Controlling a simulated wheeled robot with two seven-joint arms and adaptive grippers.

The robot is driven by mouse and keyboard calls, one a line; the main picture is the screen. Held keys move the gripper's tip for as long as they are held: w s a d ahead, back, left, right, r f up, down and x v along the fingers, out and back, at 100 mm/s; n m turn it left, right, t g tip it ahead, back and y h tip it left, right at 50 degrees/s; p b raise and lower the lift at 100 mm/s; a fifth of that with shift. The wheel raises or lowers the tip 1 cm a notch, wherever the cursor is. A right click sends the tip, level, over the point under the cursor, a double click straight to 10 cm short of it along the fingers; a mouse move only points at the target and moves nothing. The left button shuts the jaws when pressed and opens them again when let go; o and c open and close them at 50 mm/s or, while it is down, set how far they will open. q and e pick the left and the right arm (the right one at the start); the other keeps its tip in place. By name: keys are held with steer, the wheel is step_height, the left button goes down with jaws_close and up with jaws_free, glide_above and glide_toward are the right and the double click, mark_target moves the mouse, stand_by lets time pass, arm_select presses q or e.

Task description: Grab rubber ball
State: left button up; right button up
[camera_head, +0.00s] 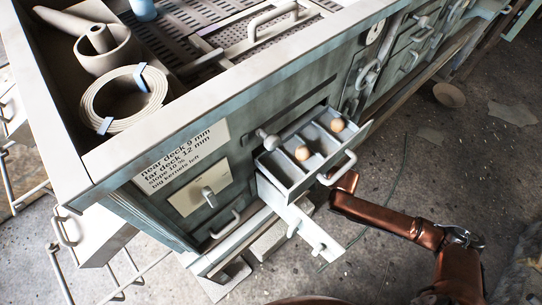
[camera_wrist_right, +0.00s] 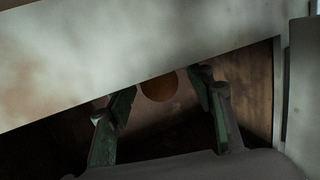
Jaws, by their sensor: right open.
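In the wrist view, my right gripper (camera_wrist_right: 165,92) is open, with one green-padded finger on each side. A dim orange-brown ball (camera_wrist_right: 158,86) shows beyond and between the fingertips; its top is cut off by a pale panel, and I cannot tell whether the fingers touch it. In the head view, two tan balls (camera_head: 302,153) (camera_head: 337,125) lie in separate compartments of a pulled-out drawer (camera_head: 285,178). I cannot tell what either is made of. My copper right arm reaches in from the lower right to below the drawer, where its gripper is hidden. My left gripper is out of view.
A pale panel (camera_wrist_right: 130,50) crosses above the fingers in the wrist view. A pale lower flap (camera_head: 318,238) sticks out under the drawer. The machine's tray holds a coiled belt (camera_head: 125,95) and a grey cup-shaped part (camera_head: 105,50). The floor (camera_head: 400,140) at right is mostly clear.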

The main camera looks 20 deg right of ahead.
steer(key=c, duration=1.2)
